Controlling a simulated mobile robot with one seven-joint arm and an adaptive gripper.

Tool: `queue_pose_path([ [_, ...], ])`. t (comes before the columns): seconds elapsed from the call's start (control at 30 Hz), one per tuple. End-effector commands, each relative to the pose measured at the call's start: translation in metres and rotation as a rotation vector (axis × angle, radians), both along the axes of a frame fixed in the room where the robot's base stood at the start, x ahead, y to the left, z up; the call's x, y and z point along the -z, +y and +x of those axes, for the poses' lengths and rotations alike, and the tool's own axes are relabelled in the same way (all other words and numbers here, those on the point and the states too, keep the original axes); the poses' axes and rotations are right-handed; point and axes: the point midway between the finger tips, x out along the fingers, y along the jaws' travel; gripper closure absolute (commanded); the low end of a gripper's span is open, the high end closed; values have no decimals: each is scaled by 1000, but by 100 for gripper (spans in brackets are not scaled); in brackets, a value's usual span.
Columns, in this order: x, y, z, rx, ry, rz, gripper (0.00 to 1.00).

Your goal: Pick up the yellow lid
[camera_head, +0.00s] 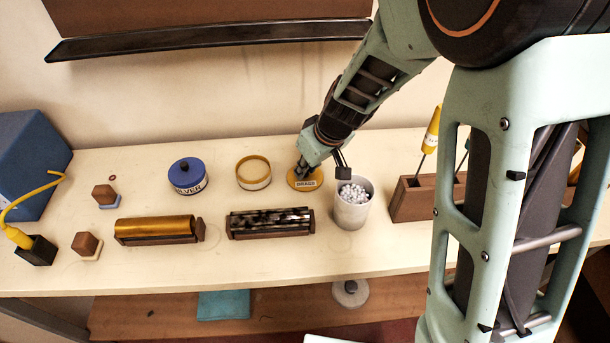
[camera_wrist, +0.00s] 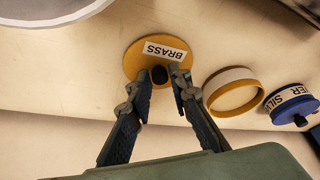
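The yellow lid (camera_head: 312,184) lies flat on the bench, a round disc with a white BRASS label. In the wrist view the lid (camera_wrist: 135,57) has a small dark knob (camera_wrist: 159,74) at its middle. My gripper (camera_head: 303,170) points down over the lid. In the wrist view my gripper's two fingers (camera_wrist: 161,75) are apart, with the knob between their tips and small gaps at both sides. The fingers and hand hide part of the lid in the head view.
An open yellow-rimmed tin (camera_head: 254,180) stands left of the lid, then a blue-lidded SILVER tin (camera_head: 188,178). A white cup of cotton swabs (camera_head: 351,212) stands close at the right. A wooden tool block (camera_head: 408,203) is farther right. A dark roll on a stand (camera_head: 268,223) lies in front.

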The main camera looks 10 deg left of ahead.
Motion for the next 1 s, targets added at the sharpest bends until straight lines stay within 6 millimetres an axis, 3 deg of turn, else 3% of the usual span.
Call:
queue_pose_path([
  [0.13,0,0,0,0,0,0,100],
  [0.57,-8,0,0,0,-1,0,100],
  [0.8,-39,0,0,0,-1,1,100],
  [1.0,-70,11,-25,-3,0,0,100],
])
